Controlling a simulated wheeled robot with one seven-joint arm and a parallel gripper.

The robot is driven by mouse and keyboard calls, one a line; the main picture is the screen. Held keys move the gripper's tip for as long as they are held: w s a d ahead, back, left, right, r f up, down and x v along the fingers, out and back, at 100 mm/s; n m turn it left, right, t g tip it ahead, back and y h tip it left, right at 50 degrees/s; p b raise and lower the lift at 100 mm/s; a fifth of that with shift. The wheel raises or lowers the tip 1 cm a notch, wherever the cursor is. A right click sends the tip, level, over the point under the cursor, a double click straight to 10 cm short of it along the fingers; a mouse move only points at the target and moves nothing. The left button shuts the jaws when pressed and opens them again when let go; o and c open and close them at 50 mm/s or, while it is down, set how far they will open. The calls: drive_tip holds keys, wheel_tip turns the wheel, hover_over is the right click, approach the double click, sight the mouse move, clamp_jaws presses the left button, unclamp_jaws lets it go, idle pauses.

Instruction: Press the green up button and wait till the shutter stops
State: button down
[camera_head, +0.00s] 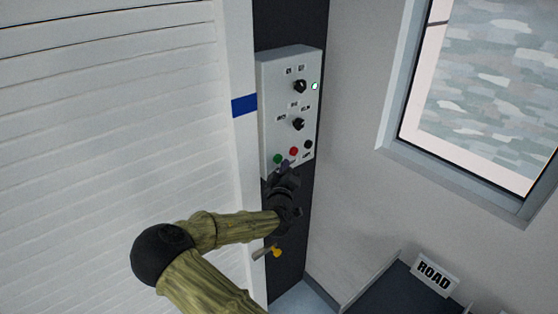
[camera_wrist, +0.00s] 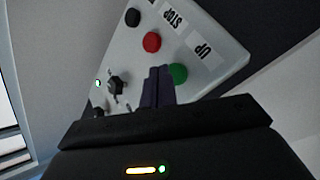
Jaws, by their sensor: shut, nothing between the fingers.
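The control panel (camera_head: 290,110) is a pale grey box on a dark post beside the white slatted shutter (camera_head: 110,130). The green button (camera_head: 277,158) sits at its lower left, with the red button (camera_head: 293,151) and a black button (camera_head: 308,144) to its right. In the wrist view the green button (camera_wrist: 178,74) lies beside the "UP" label (camera_wrist: 204,50). My gripper (camera_head: 285,167) is shut and empty just below the buttons. Its fingertips (camera_wrist: 159,72) appear right next to the green button and partly cover its edge; I cannot tell whether they touch it.
The panel has two black knobs (camera_head: 299,87) and a lit green lamp (camera_head: 315,86). A yellow knob or handle (camera_head: 277,252) is low on the post. A "ROAD" sign (camera_head: 434,273) stands on a dark surface at lower right, below a window (camera_head: 485,90).

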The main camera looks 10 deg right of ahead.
drive_tip(key=shift+w+a, duration=0.1)
drive_tip(key=shift+w+a, duration=0.1)
drive_tip(key=shift+w, duration=0.15)
